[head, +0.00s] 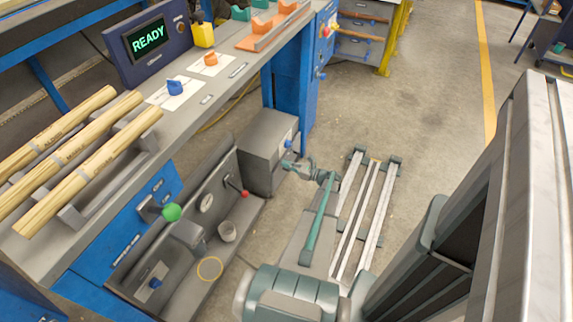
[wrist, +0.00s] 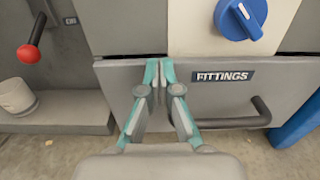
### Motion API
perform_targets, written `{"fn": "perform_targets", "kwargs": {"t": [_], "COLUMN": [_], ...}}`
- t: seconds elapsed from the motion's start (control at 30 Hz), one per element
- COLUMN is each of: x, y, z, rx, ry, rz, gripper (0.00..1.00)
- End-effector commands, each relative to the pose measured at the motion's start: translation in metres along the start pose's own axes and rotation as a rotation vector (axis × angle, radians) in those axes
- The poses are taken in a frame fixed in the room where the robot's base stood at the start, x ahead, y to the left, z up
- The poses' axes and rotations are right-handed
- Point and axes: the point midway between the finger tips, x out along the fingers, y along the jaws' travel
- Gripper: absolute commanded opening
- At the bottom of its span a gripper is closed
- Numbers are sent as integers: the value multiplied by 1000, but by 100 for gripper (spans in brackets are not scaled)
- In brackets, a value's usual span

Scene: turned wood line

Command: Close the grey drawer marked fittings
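The grey drawer marked fittings (wrist: 225,100) fills the middle of the wrist view. Its front has a dark blue FITTINGS label (wrist: 224,76) and a dark bar handle (wrist: 240,122). A narrow dark line shows along parts of its top edge; I cannot tell how far out it stands. My gripper (wrist: 159,66) is in front of the drawer's upper edge, left of the label, with its teal fingers together and nothing seen between them. I cannot tell whether the fingertips touch the front. In the head view my gripper (head: 290,165) is beside the grey cabinet (head: 262,150).
A blue knob (wrist: 241,17) on a pale panel sits above the drawer. A red-ended lever (wrist: 31,48) and a white cup (wrist: 16,96) are at left. The workbench (head: 205,100) overhangs the cabinet's left side. Floor rails (head: 365,215) lie right of my arm; open floor lies beyond.

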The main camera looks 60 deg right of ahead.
Motion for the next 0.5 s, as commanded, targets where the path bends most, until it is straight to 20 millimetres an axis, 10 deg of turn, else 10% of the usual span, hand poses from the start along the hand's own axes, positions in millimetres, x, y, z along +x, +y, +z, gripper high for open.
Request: {"fn": "perform_targets", "kwargs": {"t": [0.5], "x": [-99], "y": [3], "z": [2], "rx": [2], "ry": [1], "rz": [5], "gripper": [0]}}
